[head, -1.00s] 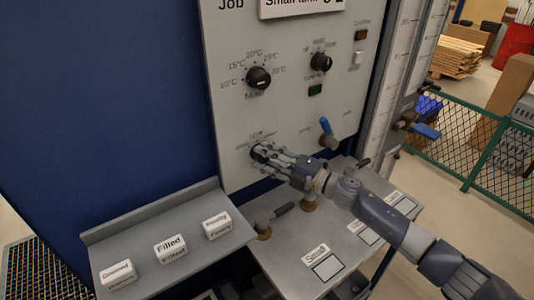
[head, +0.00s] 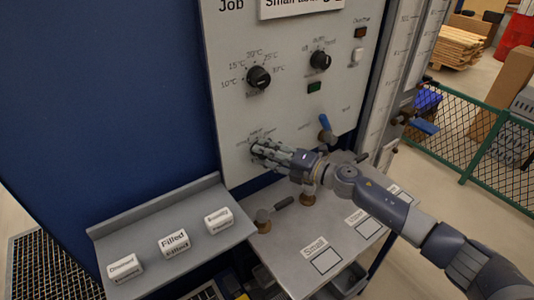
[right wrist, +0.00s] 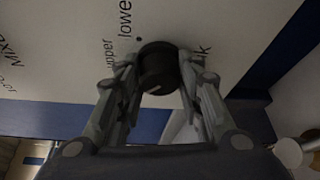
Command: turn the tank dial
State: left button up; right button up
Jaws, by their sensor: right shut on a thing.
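The tank dial is a round black knob low on the pale panel (head: 235,120). In the right wrist view the dial (right wrist: 158,68) sits between the fingers of my right gripper (right wrist: 158,85), with a pale mark on its face. Labels "upper" and "lower" show beside it on the panel. In the head view my right gripper (head: 262,150) reaches in from the right and is shut on the dial, mostly hiding it. My left gripper is not in view.
Another dial (head: 259,77) and a mode dial (head: 320,61) are higher on the panel. A blue-handled valve (head: 325,125) stands right of my gripper. Below are a grey shelf with labelled blocks (head: 174,242) and a metal table (head: 290,262) with brass valves (head: 264,220).

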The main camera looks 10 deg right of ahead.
jog(key=o, duration=1.1)
jog(key=shift+c, duration=0.2)
jog(key=f+v, duration=0.1)
jog(key=v, duration=1.1)
jog(key=shift+r, duration=0.35)
